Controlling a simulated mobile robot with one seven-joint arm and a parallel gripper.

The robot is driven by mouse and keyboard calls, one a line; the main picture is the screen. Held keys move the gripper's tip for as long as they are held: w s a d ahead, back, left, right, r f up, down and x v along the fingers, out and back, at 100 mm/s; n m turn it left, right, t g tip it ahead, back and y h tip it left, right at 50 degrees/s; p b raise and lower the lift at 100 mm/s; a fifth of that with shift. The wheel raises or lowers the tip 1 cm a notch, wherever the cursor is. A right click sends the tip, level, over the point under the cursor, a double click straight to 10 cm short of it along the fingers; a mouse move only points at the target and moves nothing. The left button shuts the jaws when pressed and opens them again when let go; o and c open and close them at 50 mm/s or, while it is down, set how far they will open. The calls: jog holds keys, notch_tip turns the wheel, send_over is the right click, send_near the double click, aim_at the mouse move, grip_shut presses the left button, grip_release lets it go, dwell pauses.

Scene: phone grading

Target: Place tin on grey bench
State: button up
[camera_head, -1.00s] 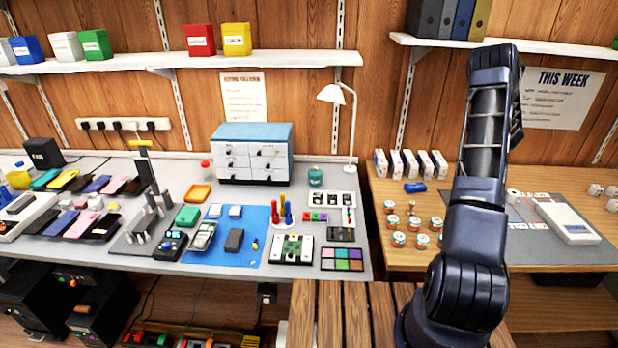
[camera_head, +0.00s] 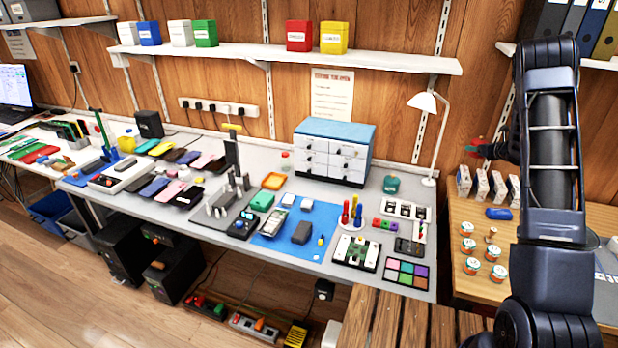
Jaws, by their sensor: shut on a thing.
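My gripper (camera_head: 482,149) shows as a small dark shape at the left of my raised arm, above the wooden bench (camera_head: 455,290). It is shut, with a small red patch at its tip; the held tin is mostly hidden or too small to make out. Several similar small tins (camera_head: 467,245) with white and orange-red sides stand on the wooden bench below. The grey bench (camera_head: 330,272) is to the left, apart from the gripper. Its top is crowded with phones, trays and tools.
A white lamp (camera_head: 425,102) and a teal jar (camera_head: 391,184) stand at the grey bench's right end, near a blue-topped drawer unit (camera_head: 335,150). A shelf (camera_head: 290,58) runs above.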

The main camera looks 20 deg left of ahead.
jog(key=s+a+n+g+y, duration=0.2)
jog(key=s+a, duration=0.2)
jog(key=a, duration=0.7)
jog(key=s+a+n+g+y, duration=0.15)
jog(key=s+a, duration=0.25)
jog(key=a, duration=0.7)
jog(key=n+g+y, duration=0.2)
jog(key=n+g, duration=0.2)
send_over(371, 202)
jog(key=shift+t, duration=0.25)
notch_tip(371, 202, down, 20)
jog(key=shift+f, duration=0.1)
jog(key=shift+f, duration=0.1)
jog(key=o, duration=1.1)
